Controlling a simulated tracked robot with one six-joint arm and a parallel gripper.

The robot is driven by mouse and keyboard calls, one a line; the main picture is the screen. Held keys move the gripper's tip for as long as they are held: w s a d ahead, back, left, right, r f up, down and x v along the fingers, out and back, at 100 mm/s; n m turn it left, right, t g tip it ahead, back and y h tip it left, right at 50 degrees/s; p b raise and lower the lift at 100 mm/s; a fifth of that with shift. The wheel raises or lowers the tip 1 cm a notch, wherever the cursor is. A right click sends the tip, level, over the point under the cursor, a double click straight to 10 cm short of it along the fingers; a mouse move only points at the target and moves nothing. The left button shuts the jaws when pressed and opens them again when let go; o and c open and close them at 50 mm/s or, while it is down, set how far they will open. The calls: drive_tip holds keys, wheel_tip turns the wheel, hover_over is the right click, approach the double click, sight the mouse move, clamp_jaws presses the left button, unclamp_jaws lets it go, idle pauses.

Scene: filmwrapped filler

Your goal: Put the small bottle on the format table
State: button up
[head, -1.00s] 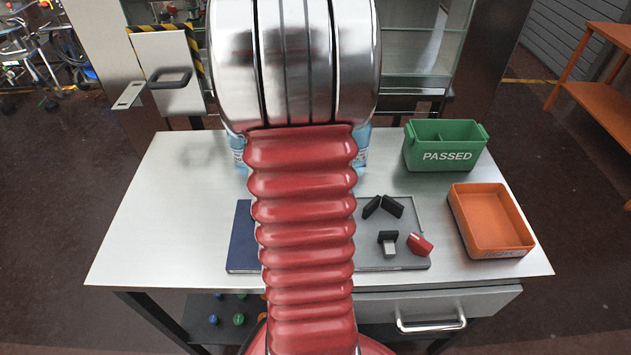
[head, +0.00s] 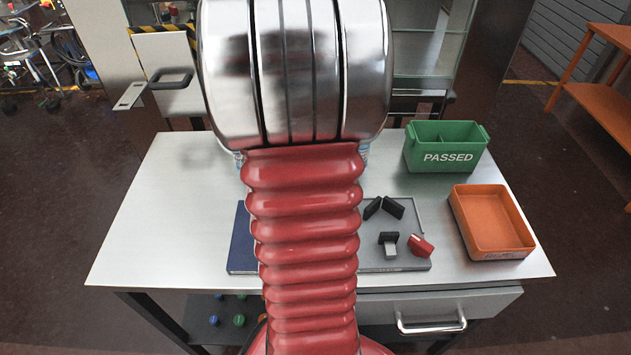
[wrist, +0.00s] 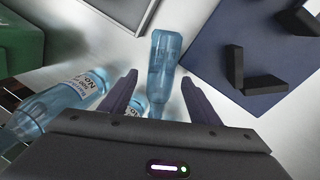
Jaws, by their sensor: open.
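In the wrist view a clear blue bottle (wrist: 164,62) shows between the fingertips of my gripper (wrist: 158,82). The fingers are spread apart, and I cannot tell whether either touches it. A second labelled bottle (wrist: 137,103) is partly hidden by the gripper body and left finger. A large labelled bottle (wrist: 60,103) lies outside the left finger in the picture. Which bottle is the small one is not certain. The pale table (head: 170,215) bears these things. In the head view my arm hides the gripper and nearly all of the bottles.
On the table's right are a green PASSED box (head: 447,158) and an orange tray (head: 478,247). A grey plate (head: 415,263) carries black, grey and red pieces. A dark blue sheet (head: 240,250) is beside it, with black pieces (wrist: 262,85) on it. The table's left side is clear.

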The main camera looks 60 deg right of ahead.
drive_tip(key=v, duration=0.8)
drive_tip(key=shift+r, duration=0.4)
drive_tip(key=shift+a, duration=0.15)
drive_tip(key=w+a+r+n+t, duration=0.25)
drive_tip(key=w+a, duration=0.35)
drive_tip(key=a, duration=0.3)
drive_tip(key=a+r+n+t+y, duration=0.1)
drive_tip(key=a+r+n+t, duration=0.1)
drive_tip(key=a, duration=1.2)
drive_tip(key=a+r+n+t, duration=0.1)
drive_tip(key=a+n+t, duration=0.1)
drive_tip(key=a, duration=1.3)
drive_tip(key=shift+w+r+n+t+y, duration=0.35)
drive_tip(key=shift+w+r+n+y, duration=0.05)
drive_tip(key=shift+n, duration=0.45)
drive_tip(key=shift+c, duration=0.4)
